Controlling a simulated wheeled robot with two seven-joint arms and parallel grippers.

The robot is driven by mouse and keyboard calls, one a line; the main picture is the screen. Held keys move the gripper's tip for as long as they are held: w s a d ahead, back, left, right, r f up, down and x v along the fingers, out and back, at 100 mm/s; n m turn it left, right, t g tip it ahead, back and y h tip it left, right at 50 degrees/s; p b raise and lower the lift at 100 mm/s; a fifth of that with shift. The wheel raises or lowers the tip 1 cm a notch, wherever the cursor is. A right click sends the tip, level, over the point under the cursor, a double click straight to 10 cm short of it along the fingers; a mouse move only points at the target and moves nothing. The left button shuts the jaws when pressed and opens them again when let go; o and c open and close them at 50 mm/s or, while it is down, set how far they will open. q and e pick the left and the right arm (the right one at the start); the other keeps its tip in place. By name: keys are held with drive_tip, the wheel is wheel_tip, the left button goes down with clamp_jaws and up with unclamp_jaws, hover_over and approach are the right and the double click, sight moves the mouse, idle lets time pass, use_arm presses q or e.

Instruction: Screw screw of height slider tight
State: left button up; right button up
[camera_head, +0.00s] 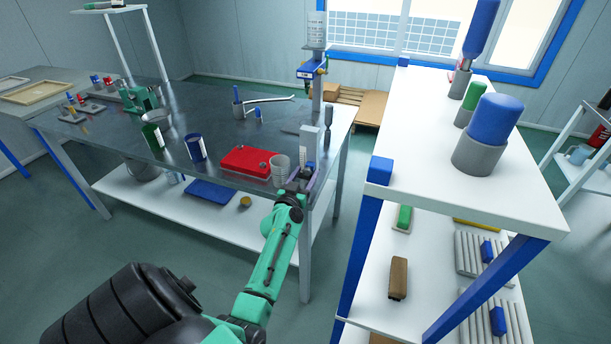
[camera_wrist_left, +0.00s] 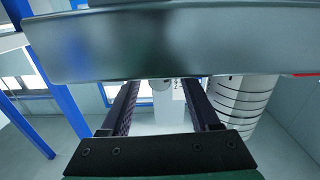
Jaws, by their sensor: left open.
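My left gripper (camera_head: 301,178) is at the right front corner of the metal workbench, with its arm reaching up from below. A pale upright post (camera_head: 308,148), which looks like the height slider's column, stands just behind the gripper. In the left wrist view, my open fingers (camera_wrist_left: 162,92) point forward below the grey bench edge (camera_wrist_left: 170,45). A pale post (camera_wrist_left: 170,108) with a small round end shows between them, and nothing is visibly gripped. I cannot make out the screw clearly. Whether the fingers touch the post cannot be told. My right gripper is not in view.
A ribbed grey cup (camera_head: 280,168) and a red case (camera_head: 248,162) sit close left of the gripper. A tall post with a blue carriage (camera_head: 310,70) stands behind. A white shelf (camera_head: 420,190) with blue legs is to the right, across a floor gap.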

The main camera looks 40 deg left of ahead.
use_arm(q)
clamp_jaws()
drive_tip(key=shift+m, duration=0.3)
